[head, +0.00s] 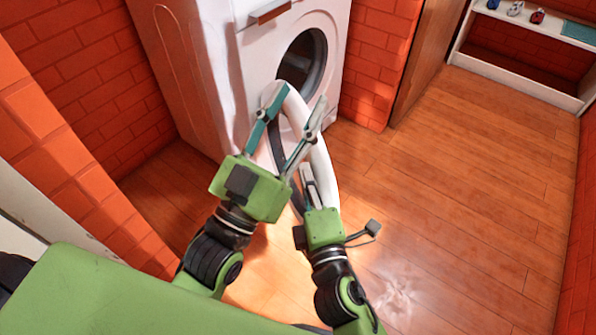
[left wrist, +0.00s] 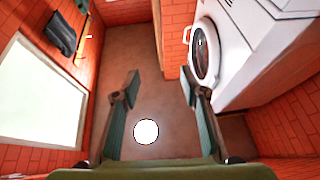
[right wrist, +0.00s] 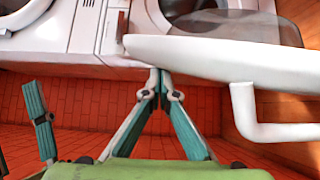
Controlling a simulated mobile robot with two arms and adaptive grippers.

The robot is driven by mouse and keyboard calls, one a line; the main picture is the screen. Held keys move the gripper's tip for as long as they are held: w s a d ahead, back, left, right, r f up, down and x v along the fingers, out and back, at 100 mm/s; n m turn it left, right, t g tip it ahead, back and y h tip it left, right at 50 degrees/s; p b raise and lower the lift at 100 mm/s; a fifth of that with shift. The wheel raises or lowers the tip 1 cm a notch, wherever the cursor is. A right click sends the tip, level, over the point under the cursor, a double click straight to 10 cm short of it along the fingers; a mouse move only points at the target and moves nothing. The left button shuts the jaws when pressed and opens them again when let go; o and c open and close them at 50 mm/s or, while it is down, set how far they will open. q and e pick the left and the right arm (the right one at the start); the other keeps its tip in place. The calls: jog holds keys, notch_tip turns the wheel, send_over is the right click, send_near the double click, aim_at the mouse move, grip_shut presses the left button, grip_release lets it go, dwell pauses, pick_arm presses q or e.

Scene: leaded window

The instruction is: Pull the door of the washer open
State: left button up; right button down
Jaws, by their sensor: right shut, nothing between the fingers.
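The washer (head: 255,45) stands at the top middle in the head view, its round drum opening dark and uncovered. Its white door (head: 321,160) is swung out toward me, a ring with a curved rim; in the right wrist view the door (right wrist: 200,55) shows large, with a white handle (right wrist: 265,125). My right gripper (head: 305,170) is shut and empty; its fingertips (right wrist: 161,75) are close to the door's edge, contact unclear. My left gripper (head: 292,112) is open and empty, overlapping the door in the head view; its fingers (left wrist: 159,85) stand wide apart.
Another white machine (left wrist: 255,55) with a round door and handle shows in the left wrist view, below a ceiling lamp (left wrist: 146,131). Brick walls (head: 85,60) are close on the left. The wooden floor (head: 450,180) is clear on the right, up to a white shelf (head: 520,75).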

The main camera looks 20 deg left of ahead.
aim_at(320, 165)
jog(key=w+d+p, duration=0.1)
jog(key=w+d+y+p, duration=0.1)
jog(key=shift+d+r+n+g, duration=0.15)
jog(key=shift+d+n+g, duration=0.15)
jog(key=shift+d, duration=0.1)
pick_arm(q)
notch_tip(320, 165, down, 18)
jog(key=a+g+y+p, duration=0.1)
jog(key=a+g+y, duration=0.1)
jog(key=g, duration=0.7)
jog(key=shift+s+a+f+n+g+y, duration=0.3)
jog(key=shift+g+y, duration=0.1)
jog(key=shift+y, duration=0.3)
pick_arm(e)
jog(key=w+d, duration=0.1)
jog(key=d, duration=0.1)
jog(key=w+d, duration=0.1)
jog(key=w, duration=0.1)
jog(key=shift+w+d, duration=0.2)
jog(key=shift+d, duration=0.2)
